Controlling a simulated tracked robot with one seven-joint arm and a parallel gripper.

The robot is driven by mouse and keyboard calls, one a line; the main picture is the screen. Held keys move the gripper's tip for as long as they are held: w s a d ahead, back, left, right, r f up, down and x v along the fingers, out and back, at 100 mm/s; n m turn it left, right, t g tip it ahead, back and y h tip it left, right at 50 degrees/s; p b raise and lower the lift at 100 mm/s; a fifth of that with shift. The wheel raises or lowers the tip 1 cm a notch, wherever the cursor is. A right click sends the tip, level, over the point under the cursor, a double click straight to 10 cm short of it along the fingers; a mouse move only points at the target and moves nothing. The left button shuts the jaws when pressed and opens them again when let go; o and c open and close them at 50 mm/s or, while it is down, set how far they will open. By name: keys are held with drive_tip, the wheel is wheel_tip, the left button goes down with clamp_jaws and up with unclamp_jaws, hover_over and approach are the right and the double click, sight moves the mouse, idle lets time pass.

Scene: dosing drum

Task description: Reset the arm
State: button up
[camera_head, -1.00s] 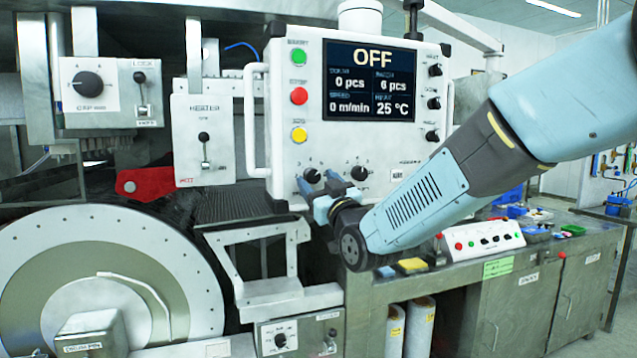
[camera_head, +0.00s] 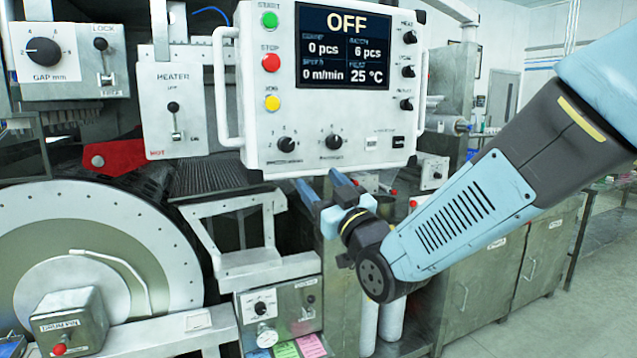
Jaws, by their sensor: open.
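My arm comes in from the right edge of the head view and reaches left and down to the middle. My gripper (camera_head: 317,183) is at its end, with two blue fingers pointing up and left, set apart and empty. The fingertips are just below the lower edge of the white control panel (camera_head: 384,86), close to it in the picture. I cannot tell whether they touch it. The panel's display reads OFF, 0 pcs, 6 pcs, 0 m/min and 25 °C. The wrist is bent, with its dark round joint low in the view.
A large drum (camera_head: 178,240) stands at the left. A white bracket frame (camera_head: 213,232) is left of my gripper. A small knob box (camera_head: 262,308) sits below it. A heater box (camera_head: 172,112) and gap box (camera_head: 70,60) hang upper left. Clear floor (camera_head: 560,310) lies at right.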

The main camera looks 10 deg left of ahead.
drive_tip(key=d+f+m+g+h, duration=0.25)
drive_tip(key=d+h, duration=0.25)
drive_tip(key=d, duration=0.4)
drive_tip(key=d+f+m+g+h, duration=0.25)
drive_tip(key=d+h, duration=0.25)
drive_tip(key=d, duration=0.5)
drive_tip(key=s+d+f+m+g+h, duration=0.2)
drive_tip(key=s+d+g, duration=0.1)
drive_tip(key=s+d, duration=0.3)
drive_tip(key=s+d+f+m+g+h, duration=0.2)
drive_tip(key=s+d, duration=0.4)
drive_tip(key=s, duration=0.4)
drive_tip(key=shift+d+f+m+g, duration=0.15)
drive_tip(key=shift+d+m+g, duration=0.25)
drive_tip(key=shift+m+g, duration=0.3)
